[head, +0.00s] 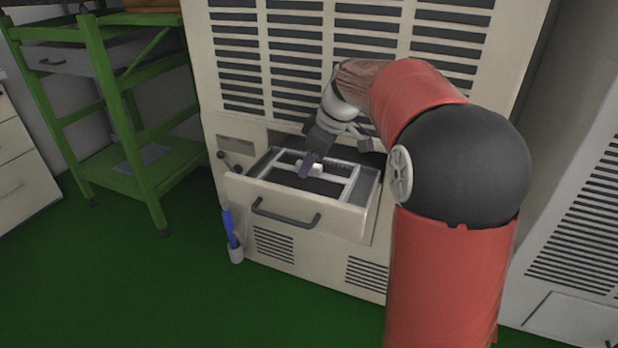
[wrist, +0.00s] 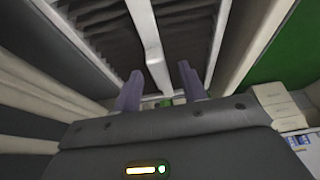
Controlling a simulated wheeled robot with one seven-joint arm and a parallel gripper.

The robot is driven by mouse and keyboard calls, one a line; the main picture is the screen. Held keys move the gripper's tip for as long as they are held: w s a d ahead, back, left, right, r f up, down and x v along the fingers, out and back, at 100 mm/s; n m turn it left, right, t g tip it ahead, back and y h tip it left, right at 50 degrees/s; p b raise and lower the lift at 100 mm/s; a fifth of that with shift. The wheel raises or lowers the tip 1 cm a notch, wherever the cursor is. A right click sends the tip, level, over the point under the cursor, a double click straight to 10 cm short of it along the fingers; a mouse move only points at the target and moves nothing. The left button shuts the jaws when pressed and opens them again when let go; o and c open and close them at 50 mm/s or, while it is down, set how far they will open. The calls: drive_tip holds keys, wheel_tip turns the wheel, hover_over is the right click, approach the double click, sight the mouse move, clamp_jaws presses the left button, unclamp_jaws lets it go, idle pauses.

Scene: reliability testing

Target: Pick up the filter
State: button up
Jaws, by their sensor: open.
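The filter (head: 351,184) appears to be the pale-framed insert with dark panels lying in the open drawer (head: 290,205) of a beige cabinet. In the wrist view a pale central bar of the filter (wrist: 147,40) runs between dark ribbed panels. My gripper (head: 308,165) reaches down over the drawer with its purple fingers. In the wrist view my gripper (wrist: 160,88) is open, with its fingertips apart on either side of the bar's line. I cannot tell whether they touch it. The arm and gripper hide part of the filter.
The beige cabinet (head: 235,60) with dark slats rises behind the drawer. The drawer has a dark front handle (head: 285,217). A green shelf rack (head: 140,185) stands at left. A blue-handled object in a holder (head: 233,240) hangs low on the cabinet. Green floor in front is clear.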

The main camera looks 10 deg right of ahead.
clamp_jaws()
drive_tip(key=shift+r, duration=0.1)
idle(0.3)
